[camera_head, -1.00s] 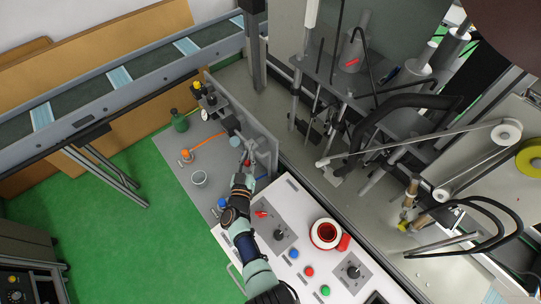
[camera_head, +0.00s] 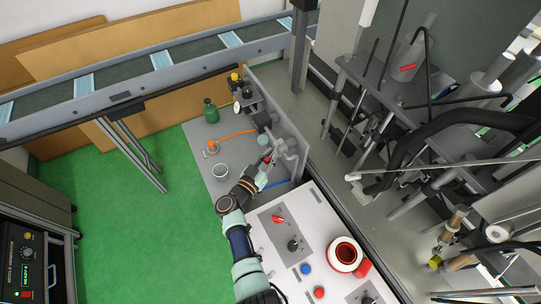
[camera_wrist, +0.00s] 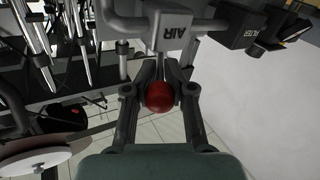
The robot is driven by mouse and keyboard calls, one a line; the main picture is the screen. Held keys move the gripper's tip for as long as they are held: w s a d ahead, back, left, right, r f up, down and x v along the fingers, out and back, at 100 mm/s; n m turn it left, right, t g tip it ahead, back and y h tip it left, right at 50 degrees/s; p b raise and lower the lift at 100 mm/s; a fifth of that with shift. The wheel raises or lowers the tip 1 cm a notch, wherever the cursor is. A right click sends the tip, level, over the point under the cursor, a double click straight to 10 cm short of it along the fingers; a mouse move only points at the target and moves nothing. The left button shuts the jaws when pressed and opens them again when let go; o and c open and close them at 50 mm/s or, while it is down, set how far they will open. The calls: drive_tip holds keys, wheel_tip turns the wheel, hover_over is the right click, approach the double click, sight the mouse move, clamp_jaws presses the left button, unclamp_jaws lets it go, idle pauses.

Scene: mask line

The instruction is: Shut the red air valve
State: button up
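The air valve (camera_wrist: 172,32) is a grey fitting marked AIR in the wrist view. Its lever ends in a red ball knob (camera_wrist: 159,97), which points toward my camera. My gripper (camera_wrist: 159,92) has one finger on each side of the knob, with a narrow gap showing on both sides, so it looks open around it. In the head view the red knob (camera_head: 267,160) is a small spot at my gripper (camera_head: 264,167), beside the grey pipework at the panel. The fingers partly hide the lever there.
A fitting marked FILTER (camera_wrist: 253,28) adjoins the valve.

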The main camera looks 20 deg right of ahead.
drive_tip(key=o, duration=0.3)
drive_tip(key=shift+a, duration=0.25)
drive_tip(key=shift+d, duration=0.1)
drive_tip(key=shift+r, duration=0.1)
drive_tip(key=shift+r, duration=0.3)
wheel_tip(320, 180, up, 9)
drive_tip(key=shift+r, duration=0.15)
